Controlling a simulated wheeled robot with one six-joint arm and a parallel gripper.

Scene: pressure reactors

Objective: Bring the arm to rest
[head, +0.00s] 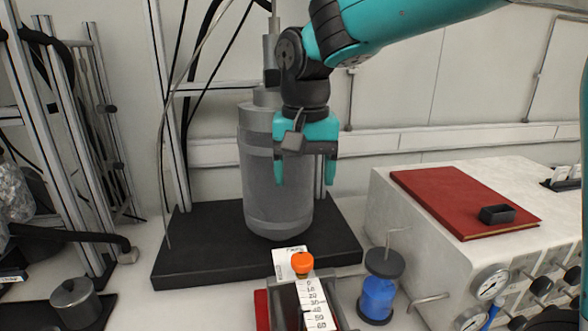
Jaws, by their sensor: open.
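My gripper (305,184) is teal with a black wrist and points straight down. Its two fingers are spread apart with nothing between them. It hangs in front of a grey cylindrical reactor vessel (262,205), overlapping the vessel's right side in the head view. I cannot tell how far apart they are. My teal arm comes in from the upper right and bends down at the wrist.
The vessel stands on a black base (190,255). In front are an orange knob (302,262) above a numbered scale (313,301) and a blue-filled container (377,298). A white cabinet (400,225) with gauges, bearing a red book (455,195), stands right. A metal pot (76,303) sits lower left.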

